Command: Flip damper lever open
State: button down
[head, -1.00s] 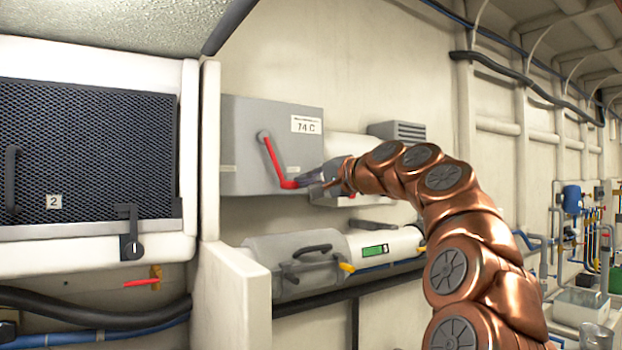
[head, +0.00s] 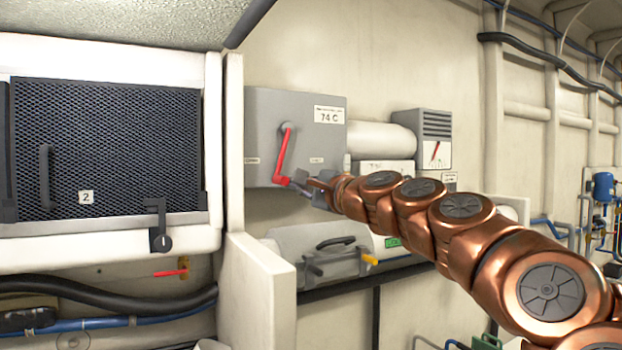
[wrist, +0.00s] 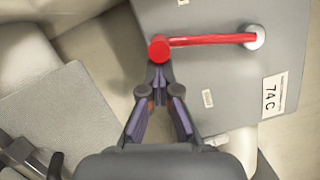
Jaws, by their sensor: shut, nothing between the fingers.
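The red damper lever (head: 281,155) is on the front of a grey box (head: 262,110) marked 74 C. It hangs from a round pivot near the top, pointing down and slightly left, with a knob at its low end. My gripper (head: 296,183) is at the right side of that knob. In the wrist view the lever (wrist: 205,40) runs from its pale pivot to the red knob. There the shut fingertips (wrist: 159,73) meet at the knob's edge and look to touch it, with nothing held between them.
A white partition (head: 236,150) stands just left of the box. Below is a grey cylinder (head: 290,243) with a black handle and a yellow lever. A gauge unit (head: 436,150) is to the right. A mesh panel (head: 110,140) is at far left.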

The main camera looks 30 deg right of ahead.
jog(key=shift+w+a+r+p, duration=0.1)
jog(key=shift+a+r+p, duration=0.15)
jog(key=shift+a, duration=0.8)
jog(key=shift+a+r+p, duration=0.2)
jog(key=shift+a+p, duration=0.05)
jog(key=shift+a, duration=0.75)
jog(key=d+f, duration=0.1)
jog(key=d+b, duration=0.1)
jog(key=d+f+b, duration=0.1)
jog(key=d, duration=0.1)
jog(key=shift+s+f, duration=0.3)
jog(key=shift+s, duration=0.1)
jog(key=s+d+f+b, duration=0.1)
jog(key=s+b, duration=0.2)
jog(key=s, duration=0.6)
jog(key=shift+s, duration=0.15)
